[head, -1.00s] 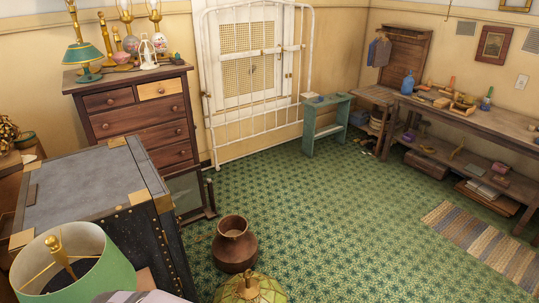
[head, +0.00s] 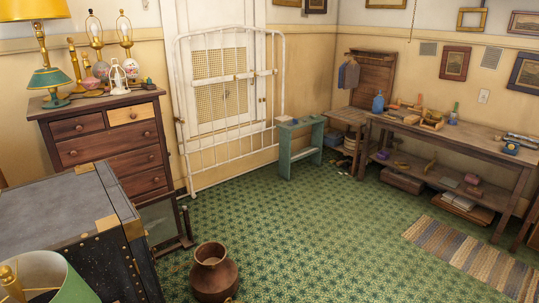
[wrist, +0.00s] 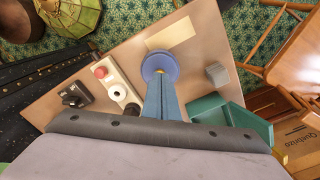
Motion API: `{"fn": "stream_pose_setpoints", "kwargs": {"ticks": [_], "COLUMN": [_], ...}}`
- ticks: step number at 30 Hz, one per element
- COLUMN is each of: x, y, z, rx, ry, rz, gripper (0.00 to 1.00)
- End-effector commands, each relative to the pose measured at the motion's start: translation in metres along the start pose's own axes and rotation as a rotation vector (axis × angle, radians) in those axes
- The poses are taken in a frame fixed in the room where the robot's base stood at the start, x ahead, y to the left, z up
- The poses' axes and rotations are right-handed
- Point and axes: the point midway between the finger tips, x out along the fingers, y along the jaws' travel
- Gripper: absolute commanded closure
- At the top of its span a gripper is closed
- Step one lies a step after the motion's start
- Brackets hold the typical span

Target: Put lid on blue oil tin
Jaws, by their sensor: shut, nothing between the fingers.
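In the wrist view my gripper (wrist: 161,88) shows as two blue fingers pressed together, with no gap visible. A round blue-violet disc (wrist: 157,65) with a small yellow centre shows at the fingertips, over a wooden top (wrist: 110,62). I cannot tell whether the disc is the lid or the top of the tin, or how far below the fingers it is. In the head view a blue container (head: 378,103) stands on the workbench at the right; it is too small to tell if it is the oil tin. My gripper is outside the head view.
On the wooden top are a box with a red button (wrist: 101,72), a black switch-like part (wrist: 74,96), a grey block (wrist: 216,74) and a teal open box (wrist: 221,112). A wooden chair (wrist: 290,50) stands at right.

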Motion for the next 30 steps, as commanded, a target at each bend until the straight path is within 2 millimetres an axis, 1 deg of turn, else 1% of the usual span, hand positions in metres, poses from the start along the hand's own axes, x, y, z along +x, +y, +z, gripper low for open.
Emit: {"fn": "stream_pose_setpoints", "kwargs": {"ticks": [11,22,26,30], "x": [0.0008,0.0076,0.0062,0.0007], "y": [0.0000,-0.0001,-0.0002,-0.0003], "z": [0.0001,0.0002,0.0004,0.0005], "rx": [0.000,0.000,0.000,0.000], "ry": [0.000,-0.001,-0.001,-0.002], "rz": [0.000,0.000,-0.001,-0.001], "gripper": [1.00,1.00,1.00,1.00]}}
